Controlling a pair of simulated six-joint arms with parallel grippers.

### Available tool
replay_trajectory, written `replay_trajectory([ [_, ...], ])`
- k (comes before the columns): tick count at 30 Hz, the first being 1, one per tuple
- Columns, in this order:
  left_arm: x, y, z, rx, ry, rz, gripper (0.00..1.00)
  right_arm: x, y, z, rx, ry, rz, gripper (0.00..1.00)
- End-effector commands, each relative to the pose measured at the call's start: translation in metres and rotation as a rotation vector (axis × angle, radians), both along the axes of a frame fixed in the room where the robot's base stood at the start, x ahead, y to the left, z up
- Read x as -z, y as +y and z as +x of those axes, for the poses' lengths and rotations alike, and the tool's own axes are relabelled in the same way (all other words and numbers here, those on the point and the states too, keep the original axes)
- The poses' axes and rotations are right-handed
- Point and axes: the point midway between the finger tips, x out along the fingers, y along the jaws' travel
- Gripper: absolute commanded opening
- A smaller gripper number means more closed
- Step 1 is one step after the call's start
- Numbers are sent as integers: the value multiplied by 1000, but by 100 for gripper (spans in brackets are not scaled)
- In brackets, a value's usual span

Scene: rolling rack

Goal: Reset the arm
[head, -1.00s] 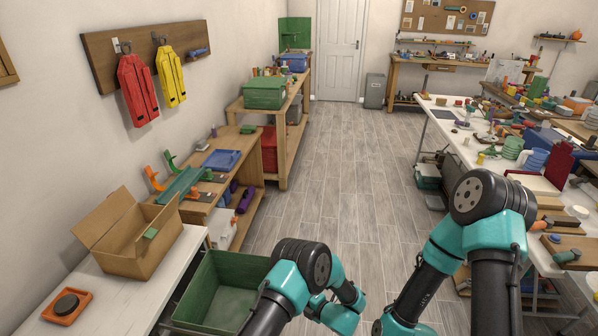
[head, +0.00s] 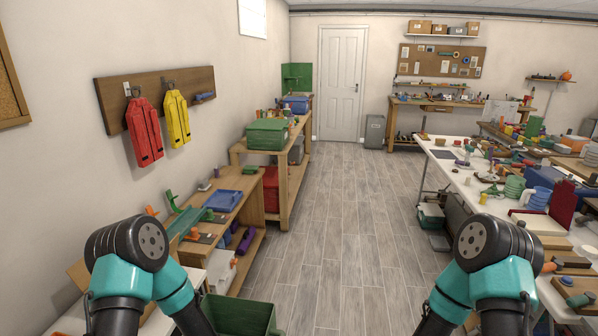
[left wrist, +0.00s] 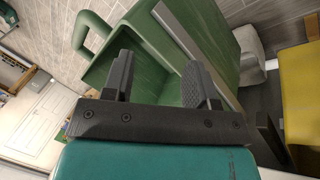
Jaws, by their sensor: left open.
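My left gripper (left wrist: 160,68) shows in the left wrist view, with its two dark fingers apart and nothing between them. The open green bin (left wrist: 150,75) is behind the fingers in that view; how far off it is, I cannot tell. In the head view both of my arms are bent at the bottom, the left one on the left side and the right one on the right. Neither gripper shows in the head view.
The green bin (head: 240,316) stands at the bottom of the head view. The left wooden shelf (head: 240,205) and the long white table (head: 465,178) flank a clear wooden floor (head: 343,220). Red and yellow items (head: 144,130) hang on the wall.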

Motion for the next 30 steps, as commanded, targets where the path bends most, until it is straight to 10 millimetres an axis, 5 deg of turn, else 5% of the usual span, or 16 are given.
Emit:
replay_trajectory([
  [3,-6,12,-57,169,96,-22,53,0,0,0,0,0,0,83],
  [8,-12,16,-92,289,150,-44,53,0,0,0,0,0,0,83],
  [30,-12,16,-94,298,154,-46,53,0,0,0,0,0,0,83],
])
